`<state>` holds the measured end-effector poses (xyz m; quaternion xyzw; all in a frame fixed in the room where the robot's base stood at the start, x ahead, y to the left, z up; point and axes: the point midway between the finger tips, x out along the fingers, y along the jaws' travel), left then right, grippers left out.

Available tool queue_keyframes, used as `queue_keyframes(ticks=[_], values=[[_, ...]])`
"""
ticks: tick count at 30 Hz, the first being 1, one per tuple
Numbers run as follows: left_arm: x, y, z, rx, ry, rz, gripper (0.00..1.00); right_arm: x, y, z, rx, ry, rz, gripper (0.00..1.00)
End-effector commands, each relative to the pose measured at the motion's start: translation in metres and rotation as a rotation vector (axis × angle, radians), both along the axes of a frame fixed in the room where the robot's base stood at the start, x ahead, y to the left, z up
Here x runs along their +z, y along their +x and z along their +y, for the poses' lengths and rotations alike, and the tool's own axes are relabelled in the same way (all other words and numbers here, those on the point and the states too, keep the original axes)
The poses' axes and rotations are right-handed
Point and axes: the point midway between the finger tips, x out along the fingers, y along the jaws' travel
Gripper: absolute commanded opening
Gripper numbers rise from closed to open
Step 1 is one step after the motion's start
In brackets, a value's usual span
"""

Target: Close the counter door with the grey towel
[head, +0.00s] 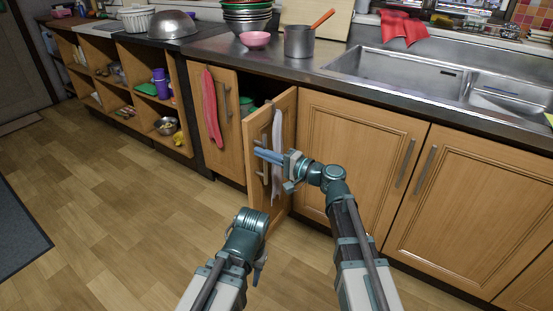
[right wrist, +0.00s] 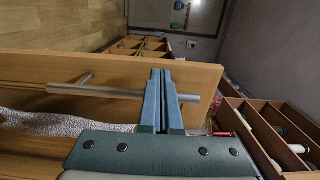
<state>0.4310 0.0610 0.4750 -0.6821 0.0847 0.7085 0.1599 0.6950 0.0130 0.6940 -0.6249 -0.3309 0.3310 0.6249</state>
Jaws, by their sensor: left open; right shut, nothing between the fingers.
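The counter door (head: 256,140) with the grey towel (head: 277,140) stands ajar, swung out from the counter front. The towel hangs at the door; a strip of it shows in the right wrist view (right wrist: 60,123) beside the metal bar handle (right wrist: 110,92). My right gripper (head: 262,154) is shut and empty, its fingers reaching across the door front at handle height. In the right wrist view its closed fingers (right wrist: 161,85) overlap the bar; I cannot tell whether they touch it. My left gripper (head: 260,268) is open, low in front of the door; its fingers are hardly visible.
A closed door with a red towel (head: 210,108) is to the left of the open cabinet. Closed doors (head: 350,160) are to the right. Pots and bowls stand on the counter near the sink (head: 400,75). The wooden floor (head: 110,190) at left is clear.

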Motion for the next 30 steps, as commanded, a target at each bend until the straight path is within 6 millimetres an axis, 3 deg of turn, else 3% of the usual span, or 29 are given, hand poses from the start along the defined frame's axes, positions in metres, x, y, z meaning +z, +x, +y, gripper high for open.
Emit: queue_keyframes(ticks=[6,21,30], values=[[0.0,0.0,0.0,0.0,0.0,0.0,0.42,0.0,0.008,0.012,0.0,0.0,0.0,0.0],[0.0,0.0,0.0,0.0,0.0,0.0,0.42,0.0,0.01,0.016,-0.011,0.0,0.0,0.0],[0.0,0.0,0.0,0.0,0.0,0.0,0.42,0.0,0.027,0.051,-0.149,0.0,0.0,0.0]])
